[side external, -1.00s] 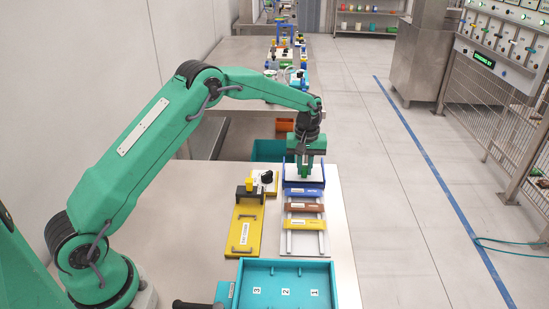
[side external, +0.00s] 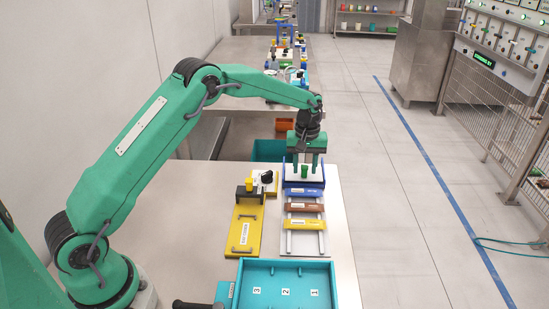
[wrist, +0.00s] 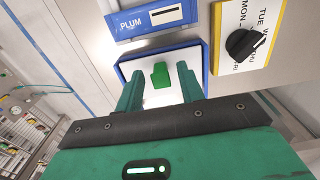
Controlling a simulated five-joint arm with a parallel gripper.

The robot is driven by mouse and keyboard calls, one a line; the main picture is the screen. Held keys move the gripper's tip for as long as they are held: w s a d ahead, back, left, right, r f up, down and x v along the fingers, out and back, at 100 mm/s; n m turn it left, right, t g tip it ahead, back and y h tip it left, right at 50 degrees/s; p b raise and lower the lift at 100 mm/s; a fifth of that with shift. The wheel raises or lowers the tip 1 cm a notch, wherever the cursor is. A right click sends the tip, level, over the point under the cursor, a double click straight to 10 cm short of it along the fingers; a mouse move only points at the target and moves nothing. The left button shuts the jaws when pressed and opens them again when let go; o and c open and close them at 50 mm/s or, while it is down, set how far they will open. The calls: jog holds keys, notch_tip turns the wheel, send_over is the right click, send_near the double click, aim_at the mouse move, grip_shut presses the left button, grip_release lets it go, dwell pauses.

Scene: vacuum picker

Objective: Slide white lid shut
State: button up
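The white lid (side external: 290,172) lies inside a blue-sided frame at the far end of a grey rail board, with a green knob (side external: 304,171) on top. The wrist view also shows the white lid (wrist: 131,69) with its green knob (wrist: 160,76). My gripper (side external: 306,172) points down over the lid. Its two fingers are spread, one on each side of the knob, with visible gaps. In the wrist view my gripper (wrist: 160,68) is empty. I cannot tell whether the fingertips touch the lid.
A blue slat marked PLUM (wrist: 148,20), a brown slat (side external: 303,208) and a yellow slat (side external: 304,224) cross the rails nearby. A yellow board with a handle (side external: 248,215) and a dial panel (wrist: 240,45) stand beside it. A teal tray (side external: 243,290) is in front.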

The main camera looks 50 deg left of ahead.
aim_at(304, 169)
notch_tip(304, 169, up, 7)
dwell(0.5)
jog(key=shift+r, duration=0.1)
jog(key=shift+s+r, duration=0.15)
jog(key=shift+r, duration=0.05)
jog(key=s+d+r+m+t, duration=0.1)
jog(key=s+r+m+t, duration=0.25)
jog(key=s+r, duration=1.25)
jog(key=s+f+m+t, duration=0.1)
jog(key=s+m, duration=0.1)
jog(key=s, duration=0.8)
jog(key=s+d+f+m+t, duration=0.1)
jog(key=s+f+m, duration=0.1)
jog(key=s, duration=0.8)
jog(key=shift+s+f+m, duration=0.15)
jog(key=shift+f+m, duration=0.15)
jog(key=shift+m, duration=0.45)
